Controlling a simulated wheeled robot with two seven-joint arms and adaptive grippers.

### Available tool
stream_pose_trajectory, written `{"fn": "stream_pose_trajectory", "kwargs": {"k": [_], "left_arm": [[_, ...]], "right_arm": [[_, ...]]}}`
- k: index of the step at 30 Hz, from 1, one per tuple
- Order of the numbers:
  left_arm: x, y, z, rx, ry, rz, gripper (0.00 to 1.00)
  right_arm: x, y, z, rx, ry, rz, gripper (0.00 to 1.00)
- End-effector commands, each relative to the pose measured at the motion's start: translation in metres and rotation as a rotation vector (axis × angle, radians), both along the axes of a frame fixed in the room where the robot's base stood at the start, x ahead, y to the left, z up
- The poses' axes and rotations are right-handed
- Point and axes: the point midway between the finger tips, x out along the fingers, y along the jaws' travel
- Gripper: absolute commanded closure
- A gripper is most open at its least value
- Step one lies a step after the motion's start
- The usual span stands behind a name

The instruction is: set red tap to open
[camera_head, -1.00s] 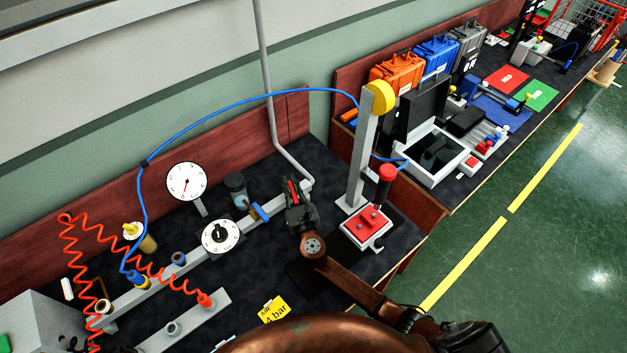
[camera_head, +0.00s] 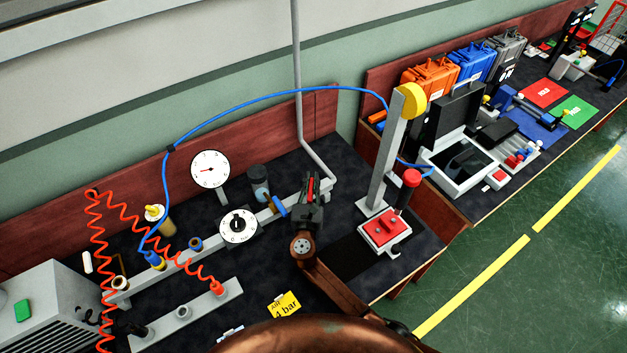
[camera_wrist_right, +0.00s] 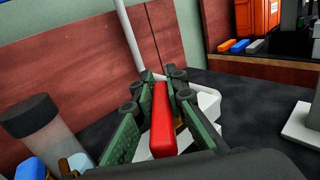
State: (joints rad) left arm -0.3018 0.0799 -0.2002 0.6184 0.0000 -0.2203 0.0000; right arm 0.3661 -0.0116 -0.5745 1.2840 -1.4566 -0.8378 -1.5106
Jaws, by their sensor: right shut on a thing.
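The red tap handle (camera_head: 311,187) is a narrow red lever on the grey pipe near the back of the left bench. My right gripper (camera_head: 312,192) is around it, with dark fingers on either side. In the right wrist view the red tap handle (camera_wrist_right: 162,122) lies lengthwise between the green-padded fingers of my right gripper (camera_wrist_right: 160,95), which is shut on it. The handle's base and the tap body are mostly hidden by the gripper. My left gripper is not in view.
A white gauge (camera_head: 210,169), a black-knobbed dial (camera_head: 238,226) and a dark-capped bowl (camera_head: 259,182) stand left of the tap. A grey post (camera_head: 390,165) and a red-topped box (camera_head: 384,228) stand right. A blue hose (camera_head: 270,97) arches behind.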

Motion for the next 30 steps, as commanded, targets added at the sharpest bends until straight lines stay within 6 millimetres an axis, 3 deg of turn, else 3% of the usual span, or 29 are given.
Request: {"fn": "stream_pose_trajectory", "kwargs": {"k": [1, 2, 9, 20, 30], "left_arm": [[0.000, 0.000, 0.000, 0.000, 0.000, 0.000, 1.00], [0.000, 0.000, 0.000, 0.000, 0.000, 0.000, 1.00], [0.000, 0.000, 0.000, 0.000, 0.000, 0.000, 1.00], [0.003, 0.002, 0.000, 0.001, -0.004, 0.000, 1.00], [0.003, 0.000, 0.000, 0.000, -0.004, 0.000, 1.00]], "right_arm": [[0.000, 0.001, -0.001, 0.000, 0.002, 0.002, 1.00], [0.000, 0.000, -0.001, 0.000, 0.002, 0.001, 0.86], [0.000, -0.001, -0.001, 0.000, 0.001, 0.000, 0.70], [-0.006, 0.000, -0.001, 0.000, 0.001, 0.001, 0.70], [-0.068, 0.011, -0.001, 0.003, 0.002, 0.000, 0.70]]}}
